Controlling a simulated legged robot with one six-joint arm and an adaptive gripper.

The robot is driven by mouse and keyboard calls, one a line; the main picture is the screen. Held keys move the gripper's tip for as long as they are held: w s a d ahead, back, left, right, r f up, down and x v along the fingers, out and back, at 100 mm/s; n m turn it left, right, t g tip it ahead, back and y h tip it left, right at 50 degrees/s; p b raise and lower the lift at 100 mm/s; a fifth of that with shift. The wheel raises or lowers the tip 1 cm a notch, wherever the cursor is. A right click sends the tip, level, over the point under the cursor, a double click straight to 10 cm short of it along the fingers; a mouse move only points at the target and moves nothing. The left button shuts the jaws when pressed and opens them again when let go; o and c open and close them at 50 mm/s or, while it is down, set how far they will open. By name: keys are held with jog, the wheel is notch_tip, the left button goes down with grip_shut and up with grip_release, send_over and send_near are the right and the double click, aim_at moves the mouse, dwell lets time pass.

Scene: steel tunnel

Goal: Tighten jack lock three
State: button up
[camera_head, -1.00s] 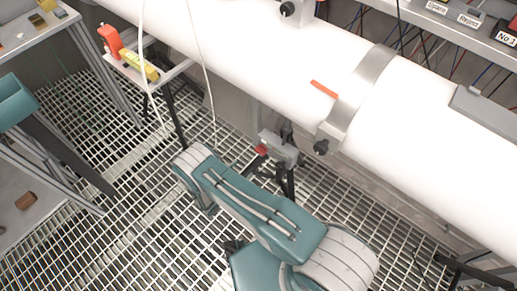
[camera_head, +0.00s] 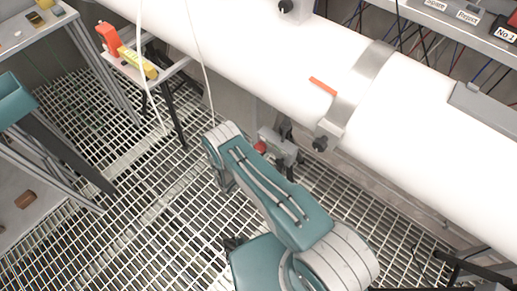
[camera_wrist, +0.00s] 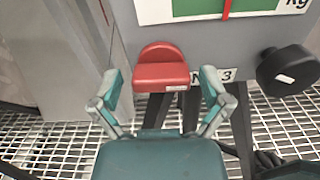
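The red jack lock (camera_wrist: 160,76) is a flat red handle with a rounded top on a grey jack. A partly hidden label beside it (camera_wrist: 214,75) reads "3". My gripper (camera_wrist: 160,88) is open, with one finger on each side of the red handle in the wrist view. I see no clear contact; the depth gap is hard to judge. In the head view the red lock (camera_head: 260,147) shows small on the jack (camera_head: 280,147) under the white pipe. My arm hides the gripper there.
A black knob (camera_wrist: 288,70) sticks out right of the lock. A scale panel marked kg (camera_wrist: 225,8) is above. The white pipe (camera_head: 250,50) runs overhead with a steel band (camera_head: 362,82). Shelves (camera_head: 40,130) stand at the left over the grating floor (camera_head: 150,220).

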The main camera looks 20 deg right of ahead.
jog(key=c, duration=0.7)
jog(key=shift+m, duration=0.3)
jog(key=m, duration=0.3)
jog(key=shift+m, duration=0.3)
jog(key=m, duration=0.4)
jog(key=shift+m, duration=0.3)
jog(key=m, duration=0.4)
jog(key=shift+s+d+f+m, duration=0.1)
jog(key=shift+f+m, duration=0.05)
jog(key=shift+m, duration=1.95)
